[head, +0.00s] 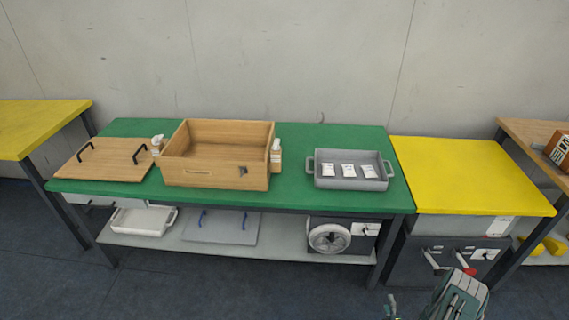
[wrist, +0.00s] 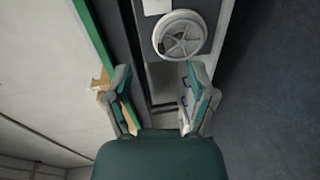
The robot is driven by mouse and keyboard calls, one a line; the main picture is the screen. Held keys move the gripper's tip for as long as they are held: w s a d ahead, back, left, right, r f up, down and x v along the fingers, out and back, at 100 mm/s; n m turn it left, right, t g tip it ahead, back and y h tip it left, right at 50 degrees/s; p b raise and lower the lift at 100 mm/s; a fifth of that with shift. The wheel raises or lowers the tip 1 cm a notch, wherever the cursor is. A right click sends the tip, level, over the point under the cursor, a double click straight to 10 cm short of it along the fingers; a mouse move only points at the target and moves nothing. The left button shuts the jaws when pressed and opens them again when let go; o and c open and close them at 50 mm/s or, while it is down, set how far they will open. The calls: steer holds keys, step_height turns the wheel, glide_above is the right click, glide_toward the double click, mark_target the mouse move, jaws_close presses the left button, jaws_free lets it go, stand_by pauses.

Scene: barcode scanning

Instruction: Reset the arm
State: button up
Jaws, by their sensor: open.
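My gripper (wrist: 160,88) is open in the wrist view, its two green-padded fingers spread apart with nothing between them. Beyond the fingers are the dark side frame of the green table and the shelf under it. Part of my arm shows at the bottom right of the head view, in front of the yellow-topped cabinet; I cannot make out the fingertips there. The green table (head: 290,150) stands against the wall, apart from my arm.
On the table are a wooden lid (head: 107,160), an open wooden box (head: 215,175) and a grey tray (head: 350,182) with three white packets. A wheel (head: 330,238), also in the wrist view (wrist: 180,38), sits below. A yellow-topped cabinet (head: 465,175) stands right. The front floor is clear.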

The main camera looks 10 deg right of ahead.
steer(key=w+d+r+m+g, duration=0.1)
steer(key=w+d+r+g, duration=0.1)
steer(key=w+r, duration=0.6)
steer(key=w+d+r+m+g, duration=0.1)
steer(key=w+r, duration=0.5)
steer(key=r, duration=0.4)
steer(key=w+a+r+m+g, duration=0.15)
steer(key=a+r, duration=0.25)
steer(key=r, duration=0.6)
steer(key=a+r+m+g, duration=0.1)
steer(key=a+r+m, duration=0.2)
steer(key=r, duration=0.7)
steer(key=s+a+r+m+g, duration=0.1)
steer(key=s+a+r+m, duration=0.1)
steer(key=s+a+r, duration=0.45)
steer(key=s+a+r+m+g, duration=0.2)
steer(key=s+a+r+m, duration=0.15)
steer(key=a+r, duration=0.45)
steer(key=s+a+r+m+g+y, duration=0.1)
steer(key=s+a, duration=0.4)
steer(key=s, duration=0.5)
steer(key=s+a+r+m+g+y, duration=0.1)
steer(key=s+a+r, duration=0.3)
steer(key=s, duration=0.6)
steer(key=shift+s+a+m+y, duration=0.4)
steer(key=shift+a+m, duration=0.4)
steer(key=shift+a, duration=0.05)
